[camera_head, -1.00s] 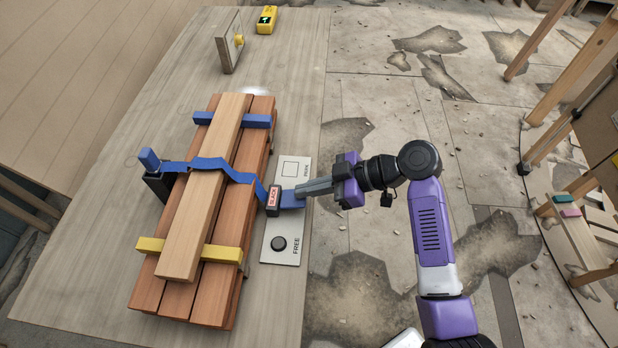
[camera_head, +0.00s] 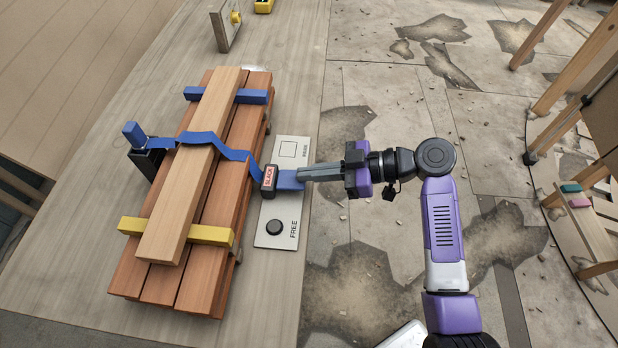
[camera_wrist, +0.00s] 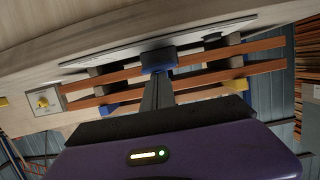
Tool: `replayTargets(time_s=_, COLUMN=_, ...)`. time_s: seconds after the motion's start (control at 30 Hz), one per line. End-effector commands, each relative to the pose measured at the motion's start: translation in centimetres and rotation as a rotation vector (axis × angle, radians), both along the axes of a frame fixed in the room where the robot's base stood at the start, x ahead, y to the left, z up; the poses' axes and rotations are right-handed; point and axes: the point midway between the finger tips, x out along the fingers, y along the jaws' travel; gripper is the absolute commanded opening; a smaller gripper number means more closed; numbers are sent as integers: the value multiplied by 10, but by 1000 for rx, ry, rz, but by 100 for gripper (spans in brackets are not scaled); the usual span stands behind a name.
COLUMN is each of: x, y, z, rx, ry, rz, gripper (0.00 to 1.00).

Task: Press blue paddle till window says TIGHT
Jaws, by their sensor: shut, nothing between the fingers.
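A blue strap (camera_head: 205,138) runs over a stack of boards to a dark buckle whose small window (camera_head: 268,177) reads SLACK. A flat blue piece (camera_head: 289,180) sticks out of the buckle's right side. A blue block (camera_head: 133,132) tops a black holder (camera_head: 147,163) left of the boards. I cannot tell for sure which blue part is the paddle. My gripper (camera_head: 301,175) is shut and empty, its tips at the right end of the flat blue piece; contact is unclear. In the wrist view the fingers (camera_wrist: 157,92) point at the dark buckle (camera_wrist: 158,59).
A pale plate (camera_head: 292,205) marked FREE, with a black knob (camera_head: 274,227), lies under the buckle at the table's right edge. Blue (camera_head: 250,96) and yellow (camera_head: 215,236) bars cross the boards. A board with a yellow knob (camera_head: 235,18) stands at the back.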

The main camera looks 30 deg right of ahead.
Motion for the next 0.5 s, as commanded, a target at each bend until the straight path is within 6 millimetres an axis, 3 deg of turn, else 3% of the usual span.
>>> replayTargets(time_s=0.03, x=-1, y=-1, z=-11, rx=17, ry=-10, rz=-1, gripper=0)
replayTargets(time_s=0.23, x=-2, y=-2, z=-17, rx=86, ry=-60, rz=0, gripper=0)
replayTargets(time_s=0.5, x=-3, y=-3, z=-13, rx=104, ry=-72, rz=1, gripper=0)
